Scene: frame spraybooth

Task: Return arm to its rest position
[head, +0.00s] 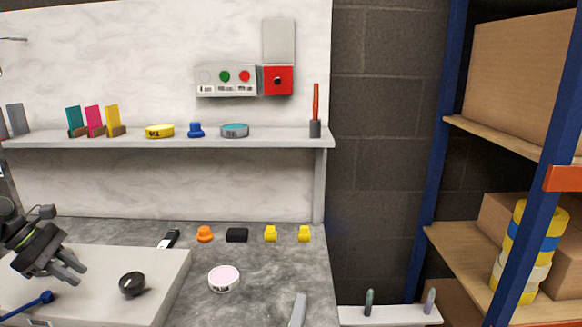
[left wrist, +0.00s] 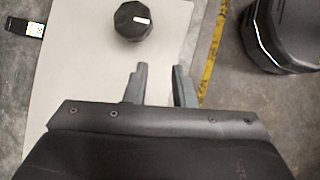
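My left gripper (head: 70,268) is at the left of the head view, over the pale board (head: 160,270) on the bench. In the left wrist view its two fingers (left wrist: 160,85) stand apart with nothing between them. A black knob-like object (head: 132,284) sits on the board, apart from the fingers; it also shows in the left wrist view (left wrist: 132,21). My right gripper does not show in either view.
A blue-headed tool (head: 42,298) lies on the board. A wall shelf (head: 170,141) holds tins and coloured cards. Shelving (head: 450,150) stands at right.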

